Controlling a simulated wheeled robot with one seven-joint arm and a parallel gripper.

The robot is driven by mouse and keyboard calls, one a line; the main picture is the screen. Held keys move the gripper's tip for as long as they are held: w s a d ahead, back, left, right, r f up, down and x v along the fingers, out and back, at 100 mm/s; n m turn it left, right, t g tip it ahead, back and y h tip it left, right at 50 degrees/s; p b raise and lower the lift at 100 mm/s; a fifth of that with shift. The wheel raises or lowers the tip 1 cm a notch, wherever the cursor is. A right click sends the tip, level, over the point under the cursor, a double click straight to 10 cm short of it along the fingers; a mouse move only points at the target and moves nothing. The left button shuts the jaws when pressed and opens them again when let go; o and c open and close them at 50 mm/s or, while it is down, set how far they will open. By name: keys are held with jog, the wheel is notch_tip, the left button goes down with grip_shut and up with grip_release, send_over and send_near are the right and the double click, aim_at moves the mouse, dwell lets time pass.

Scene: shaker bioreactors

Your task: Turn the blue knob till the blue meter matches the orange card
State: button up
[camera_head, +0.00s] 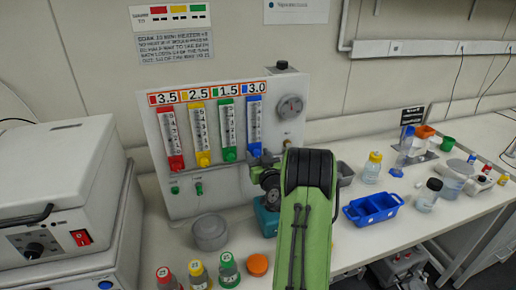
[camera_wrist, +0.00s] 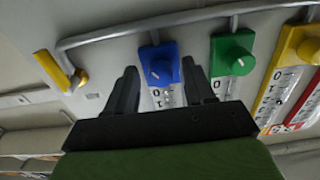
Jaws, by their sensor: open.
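The blue knob (camera_wrist: 160,63) shows in the wrist view between the two fingers of my open gripper (camera_wrist: 159,72). I cannot tell whether the fingers touch it. In the head view my gripper (camera_head: 262,160) is at the foot of the blue meter (camera_head: 254,122), and it and my arm largely hide the knob. The blue meter is the rightmost of the upright scales on the white panel. Above it an orange-edged card (camera_head: 257,87) reads 3.0 with a blue square. The meter's level is too small to read.
The green knob (camera_wrist: 232,55) sits beside the blue one, with yellow and red meters (camera_head: 168,135) further along. A pipe (camera_wrist: 150,32) runs along the panel past the knobs. Coloured-cap bottles (camera_head: 228,270), a grey round container (camera_head: 210,232) and a blue tray (camera_head: 373,210) stand on the bench.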

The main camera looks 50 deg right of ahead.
jog(key=shift+w, duration=0.15)
jog(key=shift+f, duration=0.1)
grip_shut()
jog(key=shift+m+b, duration=0.3)
